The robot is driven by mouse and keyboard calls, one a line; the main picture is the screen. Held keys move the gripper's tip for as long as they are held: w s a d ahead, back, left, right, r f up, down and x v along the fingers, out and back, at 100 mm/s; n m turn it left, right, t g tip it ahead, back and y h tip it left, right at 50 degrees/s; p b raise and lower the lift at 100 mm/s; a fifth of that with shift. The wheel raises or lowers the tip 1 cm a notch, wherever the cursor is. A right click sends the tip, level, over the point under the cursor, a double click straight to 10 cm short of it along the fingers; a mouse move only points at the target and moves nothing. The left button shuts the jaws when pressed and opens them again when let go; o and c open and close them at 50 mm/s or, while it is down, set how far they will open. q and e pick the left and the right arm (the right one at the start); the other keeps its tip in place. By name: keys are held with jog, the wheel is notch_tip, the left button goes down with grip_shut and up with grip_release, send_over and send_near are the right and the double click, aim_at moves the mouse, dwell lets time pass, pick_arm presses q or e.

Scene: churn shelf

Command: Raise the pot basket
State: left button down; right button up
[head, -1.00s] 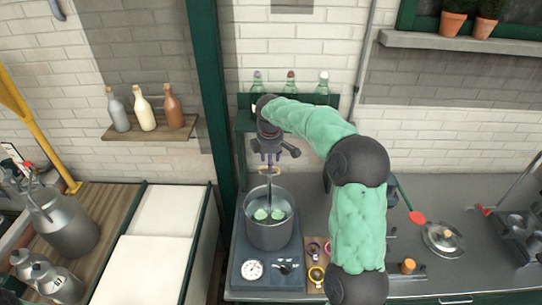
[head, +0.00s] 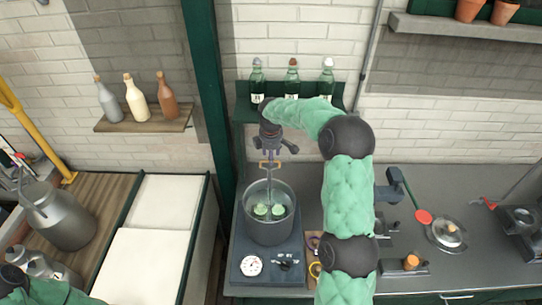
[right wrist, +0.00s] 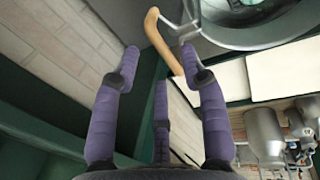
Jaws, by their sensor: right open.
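A grey metal pot (head: 269,231) stands on a dark blue-grey base at the centre of the head view. Inside it is a basket holding green pieces (head: 262,209). The basket's upright wire stem (head: 270,180) rises to a tan handle (head: 277,163). My right gripper (head: 269,160) is above the pot, at this handle, and is open. In the right wrist view the handle (right wrist: 165,45) passes between the spread purple fingers, and the pot (right wrist: 225,40) is at the top right. I cannot tell whether the fingers touch the handle. My left gripper is out of view.
A dial (head: 251,265) is on the base front. Green bottles (head: 291,80) stand on a shelf behind my right arm. A lid (head: 447,234) lies on the counter at right. Metal churns (head: 60,218) stand at left.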

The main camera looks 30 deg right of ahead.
jog(key=shift+f, duration=0.85)
jog(key=shift+w+f, duration=0.1)
jog(key=shift+f, duration=0.05)
grip_shut()
notch_tip(320, 180, up, 12)
jog(key=p, duration=0.5)
